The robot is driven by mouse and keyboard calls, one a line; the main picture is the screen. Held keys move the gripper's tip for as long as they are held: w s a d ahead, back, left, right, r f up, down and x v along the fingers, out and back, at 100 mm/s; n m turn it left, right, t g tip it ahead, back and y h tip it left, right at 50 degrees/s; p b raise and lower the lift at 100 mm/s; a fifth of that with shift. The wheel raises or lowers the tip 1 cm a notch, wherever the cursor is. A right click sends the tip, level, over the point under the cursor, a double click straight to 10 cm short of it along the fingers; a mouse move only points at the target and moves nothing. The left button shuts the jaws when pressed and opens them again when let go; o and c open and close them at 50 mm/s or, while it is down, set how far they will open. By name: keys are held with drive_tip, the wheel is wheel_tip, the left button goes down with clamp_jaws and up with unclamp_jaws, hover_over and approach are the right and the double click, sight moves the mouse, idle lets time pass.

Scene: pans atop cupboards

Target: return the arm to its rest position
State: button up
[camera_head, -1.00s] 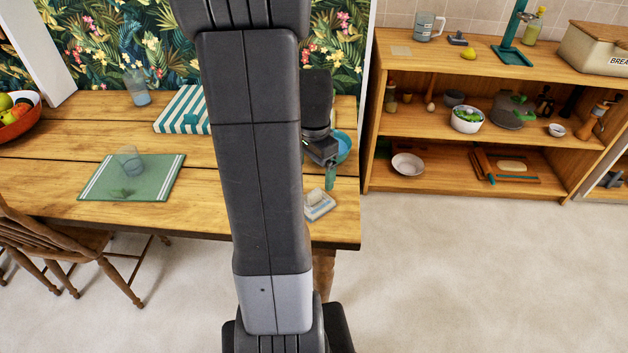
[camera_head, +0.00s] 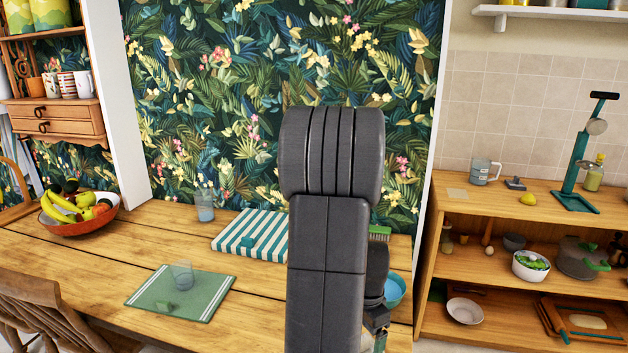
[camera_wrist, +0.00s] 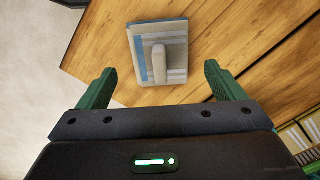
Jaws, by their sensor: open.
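My arm (camera_head: 328,240) rises in front of the table, its dark bend standing in front of the leafy wallpaper. In the wrist view my gripper (camera_wrist: 159,70) is open, its two green fingers wide apart with nothing held between them. In the head view the gripper is mostly hidden behind my arm, low by the table's right end.
The wooden table (camera_head: 150,235) holds a fruit bowl (camera_head: 68,228), a glass (camera_head: 204,208), a striped cloth-like item (camera_head: 262,228), a green mat (camera_head: 215,285) and a blue bowl (camera_head: 396,289). An open shelf unit (camera_head: 455,268) with kitchenware stands at the right.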

wheel_tip(320, 180, down, 5)
drive_tip(key=shift+f+b, duration=0.2)
drive_tip(key=shift+b, duration=0.1)
drive_tip(key=shift+r+p, duration=0.3)
drive_tip(key=shift+r, duration=1.8)
